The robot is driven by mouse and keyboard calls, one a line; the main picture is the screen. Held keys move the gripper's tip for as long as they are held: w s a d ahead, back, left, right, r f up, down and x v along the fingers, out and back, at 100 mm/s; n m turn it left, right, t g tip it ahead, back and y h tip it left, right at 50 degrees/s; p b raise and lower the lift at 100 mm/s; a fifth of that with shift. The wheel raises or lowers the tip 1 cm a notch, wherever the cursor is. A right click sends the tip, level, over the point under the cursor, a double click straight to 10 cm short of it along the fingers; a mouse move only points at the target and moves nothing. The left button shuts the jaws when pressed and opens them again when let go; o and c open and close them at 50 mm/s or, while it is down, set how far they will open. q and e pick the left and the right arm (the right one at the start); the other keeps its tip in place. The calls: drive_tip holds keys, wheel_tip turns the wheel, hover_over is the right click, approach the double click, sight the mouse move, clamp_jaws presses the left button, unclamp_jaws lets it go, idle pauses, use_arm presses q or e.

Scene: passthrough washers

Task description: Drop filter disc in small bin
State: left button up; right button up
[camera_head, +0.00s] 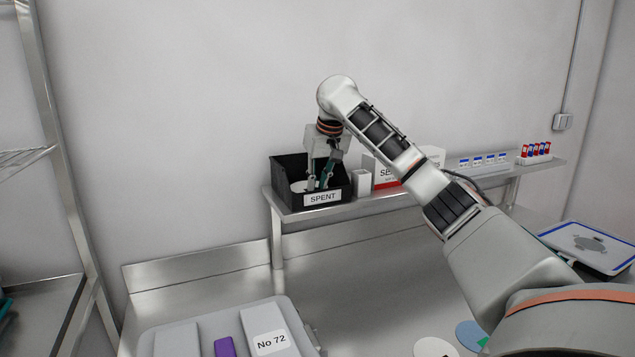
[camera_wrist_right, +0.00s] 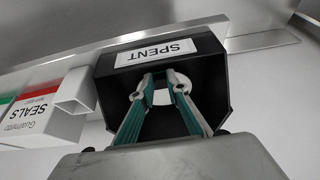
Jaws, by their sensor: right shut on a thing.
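The small black bin (camera_head: 340,186) labelled SPENT stands on the raised shelf at the wall; it also shows in the right wrist view (camera_wrist_right: 216,70). My right gripper (camera_head: 318,183) points down into the bin's opening, its fingertips below the back rim. In the wrist view its green fingers (camera_wrist_right: 159,79) are shut on a white filter disc (camera_wrist_right: 163,97), which shows partly between and behind the tips. The disc (camera_head: 298,186) also shows pale inside the bin, left of the fingers. Whether it touches the bin floor cannot be told. My left gripper is not in view.
A small white open box (camera_head: 362,184) and a SEALS carton (camera_head: 385,172) stand right of the bin. A rack of red-blue vials (camera_head: 535,153) is farther right. A grey case (camera_head: 178,338), a white disc (camera_head: 433,347) and a blue disc (camera_head: 470,334) lie below on the bench.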

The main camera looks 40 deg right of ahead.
drive_tip(key=shift+f, duration=0.4)
drive_tip(key=o, duration=0.7)
drive_tip(key=shift+r, duration=0.1)
drive_tip(key=shift+r, duration=0.2)
drive_tip(key=v, duration=1.2)
drive_tip(key=shift+r, duration=0.4)
